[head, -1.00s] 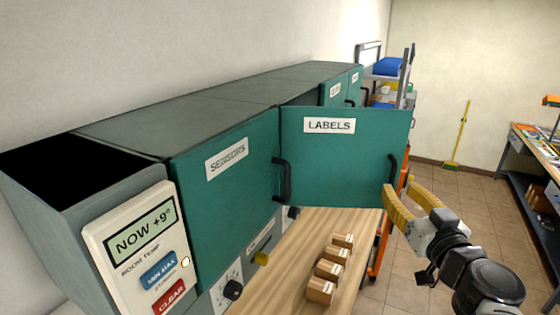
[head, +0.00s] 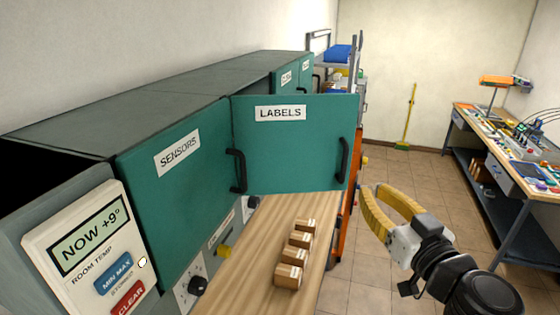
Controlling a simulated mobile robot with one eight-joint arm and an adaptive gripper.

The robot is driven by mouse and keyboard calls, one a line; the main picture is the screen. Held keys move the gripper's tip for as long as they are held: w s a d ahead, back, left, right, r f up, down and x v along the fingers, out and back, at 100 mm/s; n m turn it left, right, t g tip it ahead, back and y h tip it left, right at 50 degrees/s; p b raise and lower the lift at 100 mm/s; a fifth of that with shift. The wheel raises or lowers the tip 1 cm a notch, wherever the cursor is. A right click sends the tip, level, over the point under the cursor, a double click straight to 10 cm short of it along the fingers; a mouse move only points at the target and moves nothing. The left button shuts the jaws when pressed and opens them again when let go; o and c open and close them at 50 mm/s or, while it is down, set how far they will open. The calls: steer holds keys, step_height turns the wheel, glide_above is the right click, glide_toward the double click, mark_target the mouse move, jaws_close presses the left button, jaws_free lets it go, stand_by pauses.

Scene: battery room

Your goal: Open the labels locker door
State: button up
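The labels locker door (head: 290,150) is a green panel with a white "LABELS" sign (head: 280,113). It stands swung out from the row of lockers, at a wide angle to the closed sensors door (head: 180,165). Its black handle (head: 342,160) is near its right, free edge. My gripper (head: 370,192) has yellow fingers and is to the right of the door. It is apart from the handle, with a gap showing between them. The fingers are spread at their middle, but I cannot clearly tell the gap at the tips. The locker's inside is hidden behind the door.
Several small cardboard boxes (head: 298,240) stand on the wooden counter (head: 255,265) below the door. An orange cart (head: 346,225) stands behind the door. A workbench (head: 510,165) is at the right. The tiled floor (head: 430,190) between is clear.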

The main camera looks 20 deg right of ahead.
steer(key=w+r+y, duration=0.1)
steer(key=w+d+r+m, duration=0.1)
steer(key=w+r+y, duration=0.1)
steer(key=w, duration=0.1)
steer(key=shift+w+d+m+y, duration=0.1)
steer(key=shift+d+m+y, duration=0.2)
steer(key=shift+m, duration=0.1)
jaws_close()
steer(key=w+d+f+m+g+y+b, duration=0.2)
steer(key=w+d+f+m+g+y, duration=0.2)
steer(key=w+d+f+m+y, duration=0.5)
steer(key=w+a+r+n+p, duration=0.1)
steer(key=w+a+p, duration=0.3)
steer(key=w, duration=0.1)
steer(key=shift+a+r+y+p, duration=0.25)
steer(key=shift+y+p, duration=0.15)
steer(key=shift+s, duration=0.1)
